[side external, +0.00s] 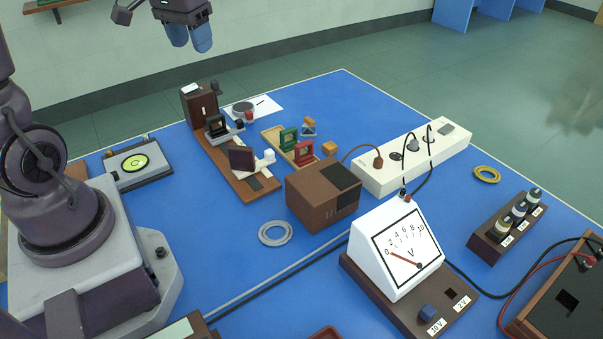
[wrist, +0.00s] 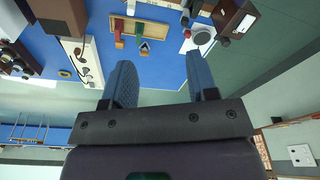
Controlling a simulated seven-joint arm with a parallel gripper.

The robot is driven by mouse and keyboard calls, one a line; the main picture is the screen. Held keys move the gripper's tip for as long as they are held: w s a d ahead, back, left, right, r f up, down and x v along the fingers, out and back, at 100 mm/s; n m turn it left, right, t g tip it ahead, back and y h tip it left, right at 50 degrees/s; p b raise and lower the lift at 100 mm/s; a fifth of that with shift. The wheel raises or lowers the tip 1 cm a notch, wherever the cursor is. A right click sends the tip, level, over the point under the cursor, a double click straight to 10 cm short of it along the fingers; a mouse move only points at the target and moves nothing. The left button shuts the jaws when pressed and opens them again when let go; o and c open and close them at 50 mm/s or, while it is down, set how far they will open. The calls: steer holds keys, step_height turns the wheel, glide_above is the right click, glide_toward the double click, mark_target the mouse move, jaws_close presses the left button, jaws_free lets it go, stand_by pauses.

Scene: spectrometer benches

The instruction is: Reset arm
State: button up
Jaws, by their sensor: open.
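My gripper (side external: 190,35) is raised high above the far end of the blue table (side external: 225,235) in the side external view. In the wrist view my gripper (wrist: 158,80) shows its two blue fingers apart with nothing between them. It touches nothing. The spectrometer bench (side external: 238,172), a brown board with a dark upright box (side external: 200,105) and small mounts on it, stands on the table below and apart from it.
A wooden tray (side external: 271,139) holds green and red mounts. A brown box (side external: 322,195), white power strip (side external: 415,158), voltmeter (side external: 397,250) and bottle rack (side external: 507,222) stand to the right. Cables cross the table's front. The air around my gripper is clear.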

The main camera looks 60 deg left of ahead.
steer(key=s+d+r+m+t, duration=0.2)
steer(key=s+d, duration=0.2)
steer(key=d, duration=0.5)
steer(key=s+d+r+m+t, duration=0.2)
steer(key=s+d, duration=0.2)
steer(key=d, duration=0.5)
steer(key=shift+s+d+r+m+h, duration=0.15)
steer(key=shift+s+r+m+h, duration=0.1)
steer(key=shift+s+m+h, duration=0.15)
